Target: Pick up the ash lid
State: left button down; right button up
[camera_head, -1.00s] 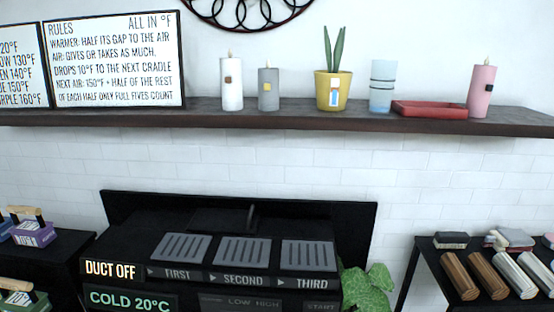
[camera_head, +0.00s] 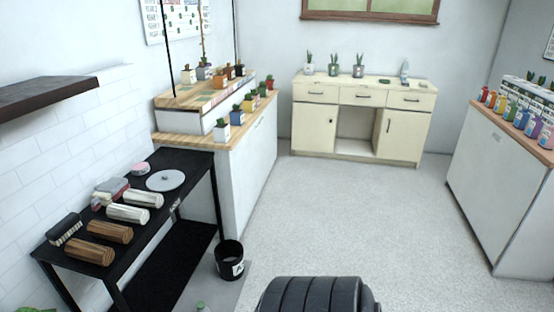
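A flat round pale grey disc (camera_head: 166,180), which looks like the ash lid, lies on the far part of the black side table (camera_head: 188,161) at the left. A small black bucket (camera_head: 229,262) with a white label stands on the floor at the table's right side. Its mouth is uncovered. Neither of my grippers is in view, so I cannot see whether they hold anything.
Several logs (camera_head: 109,232), a brush (camera_head: 66,229) and folded cloths (camera_head: 111,190) lie on the black table. A pink round item (camera_head: 140,168) is beside the disc. A plant counter (camera_head: 237,143) adjoins it. Open floor (camera_head: 330,220) lies centre, before a cream cabinet (camera_head: 362,120).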

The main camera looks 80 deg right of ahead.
aim_at(167, 180)
jog(key=z, duration=2)
